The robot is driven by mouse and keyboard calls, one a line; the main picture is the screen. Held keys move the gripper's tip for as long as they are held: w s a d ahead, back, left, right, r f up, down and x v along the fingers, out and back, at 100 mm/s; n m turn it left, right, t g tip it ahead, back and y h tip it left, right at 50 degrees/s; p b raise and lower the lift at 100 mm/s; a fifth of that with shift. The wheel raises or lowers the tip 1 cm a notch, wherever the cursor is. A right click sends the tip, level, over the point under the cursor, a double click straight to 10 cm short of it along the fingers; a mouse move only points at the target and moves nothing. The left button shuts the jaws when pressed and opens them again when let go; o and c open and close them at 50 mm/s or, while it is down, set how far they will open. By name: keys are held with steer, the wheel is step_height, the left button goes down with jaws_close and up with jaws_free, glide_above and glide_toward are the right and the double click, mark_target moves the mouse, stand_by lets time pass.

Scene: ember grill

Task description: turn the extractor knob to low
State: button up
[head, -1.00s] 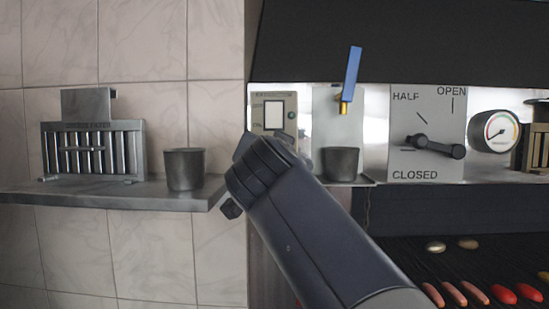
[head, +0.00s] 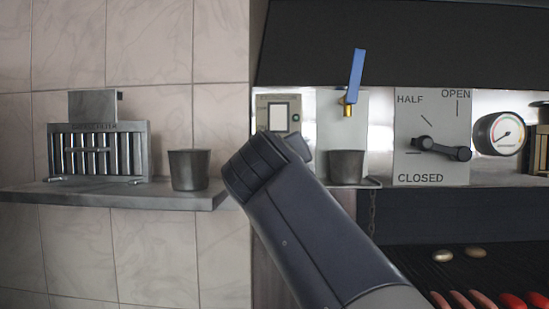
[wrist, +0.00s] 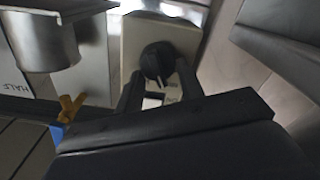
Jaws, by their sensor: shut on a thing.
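The extractor panel (head: 269,98) is a pale plate with a white rectangular switch, left of the blue-handled tap in the head view. Its knob is hidden there behind my wrist. In the wrist view the round black knob (wrist: 156,61) sits on the pale panel (wrist: 188,38), with a small light mark on its lower edge. My gripper (wrist: 158,80) has one finger on each side of the knob and is shut on it. The knob's position labels cannot be read, so its setting cannot be told.
A blue-handled tap (head: 355,75) stands above a metal cup (head: 346,164), right of the panel. A damper lever (head: 440,147) and a gauge (head: 498,134) are further right. A shelf (head: 110,196) at left holds a slotted metal filter (head: 98,150) and another cup (head: 188,169).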

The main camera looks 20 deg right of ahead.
steer(key=n+p, duration=0.1)
steer(key=n, duration=0.3)
steer(key=n+p, duration=0.1)
steer(key=n, duration=0.7)
steer(key=shift+a+f+n+p, duration=0.25)
steer(key=shift+f+n+p, duration=0.05)
steer(key=shift+f+p, duration=0.1)
steer(key=shift+w, duration=0.1)
steer(key=o, duration=1)
steer(key=shift+b+v, duration=1.95)
steer(key=shift+v, duration=3.5)
steer(key=shift+w, duration=0.1)
